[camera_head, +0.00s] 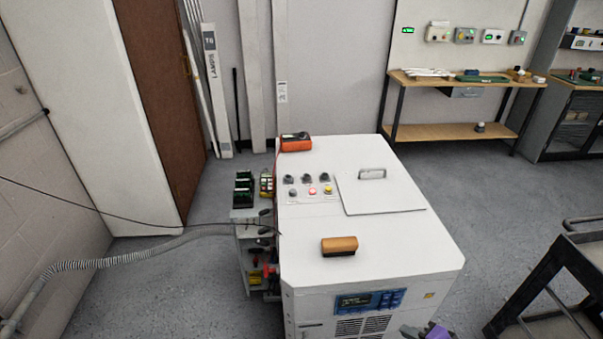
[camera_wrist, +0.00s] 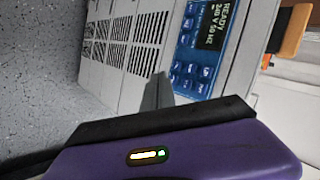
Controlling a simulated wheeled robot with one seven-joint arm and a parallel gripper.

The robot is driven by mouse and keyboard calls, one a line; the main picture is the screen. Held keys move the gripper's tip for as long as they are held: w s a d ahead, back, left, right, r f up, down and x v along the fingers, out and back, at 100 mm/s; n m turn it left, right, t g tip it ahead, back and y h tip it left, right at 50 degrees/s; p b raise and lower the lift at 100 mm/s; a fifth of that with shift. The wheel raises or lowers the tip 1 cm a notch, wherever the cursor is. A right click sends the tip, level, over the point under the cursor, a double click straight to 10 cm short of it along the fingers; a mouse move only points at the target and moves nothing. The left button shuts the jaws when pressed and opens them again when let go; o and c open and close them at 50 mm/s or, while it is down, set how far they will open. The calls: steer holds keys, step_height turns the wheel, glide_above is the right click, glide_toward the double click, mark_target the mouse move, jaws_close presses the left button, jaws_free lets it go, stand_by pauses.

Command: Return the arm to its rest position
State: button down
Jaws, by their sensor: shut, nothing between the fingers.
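My gripper (camera_wrist: 157,90) shows in the wrist view as a dark grey finger pair, shut and empty, above my purple wrist housing. It is in front of the white cabinet's front face, close to the vents and the blue control panel (camera_wrist: 203,45), whose display reads READY 240 V 50 Hz. In the head view only a grey and purple part of my arm's end shows at the bottom edge, right of the cabinet's vents. The rest of the arm is out of view.
A dark cart (camera_head: 560,285) stands at right. Grey floor between cart and cabinet is clear.

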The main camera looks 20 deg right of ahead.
steer(key=s+d+r+n+t+h, duration=0.1)
steer(key=s+d+r+h, duration=0.1)
steer(key=d+r+h, duration=0.4)
steer(key=s+a+r+n+t+y, duration=0.2)
steer(key=s+a+r+n, duration=0.4)
steer(key=s+a+r, duration=0.3)
steer(key=s+a+r+n+t+y, duration=0.2)
steer(key=s+a+r+n, duration=0.5)
steer(key=a, duration=1)
steer(key=s+r, duration=0.3)
steer(key=s, duration=0.2)
steer(key=shift+a+y, duration=0.25)
steer(key=shift+y, duration=0.15)
steer(key=shift+r, duration=0.1)
